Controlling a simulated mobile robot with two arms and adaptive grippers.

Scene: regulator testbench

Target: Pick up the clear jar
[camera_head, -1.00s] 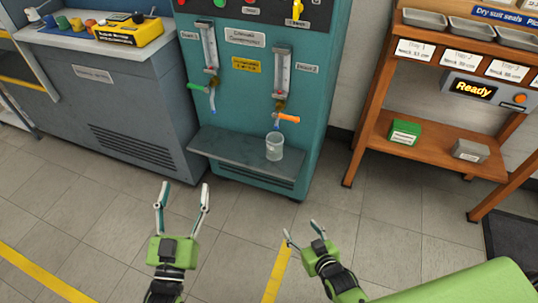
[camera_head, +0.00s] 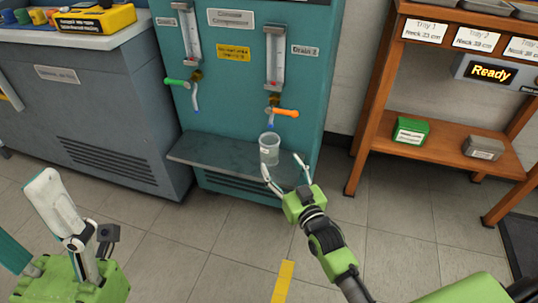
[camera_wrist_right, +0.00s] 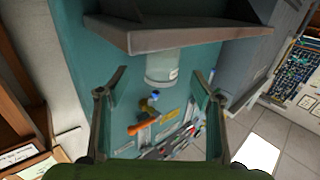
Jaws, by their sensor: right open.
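The clear jar (camera_head: 269,148) stands upright on the grey ledge (camera_head: 212,155) of the teal bench, below the orange-handled tap (camera_head: 284,112). My right gripper (camera_head: 282,166) is open and empty, just in front of the jar, its fingers pointing towards it. In the right wrist view, which is upside down, the jar (camera_wrist_right: 161,66) shows between and beyond the spread fingers, with a pale label on its side. I see no finger touching it. My left gripper (camera_head: 22,216) is close to the camera at the lower left, partly cut off, with its fingers apart and empty.
A green-handled tap (camera_head: 177,82) hangs over the ledge's left part. A grey cabinet (camera_head: 95,110) stands left. A wooden rack (camera_head: 450,150) at right holds a green box (camera_head: 411,131) and a grey box (camera_head: 483,147). The tiled floor in front is clear.

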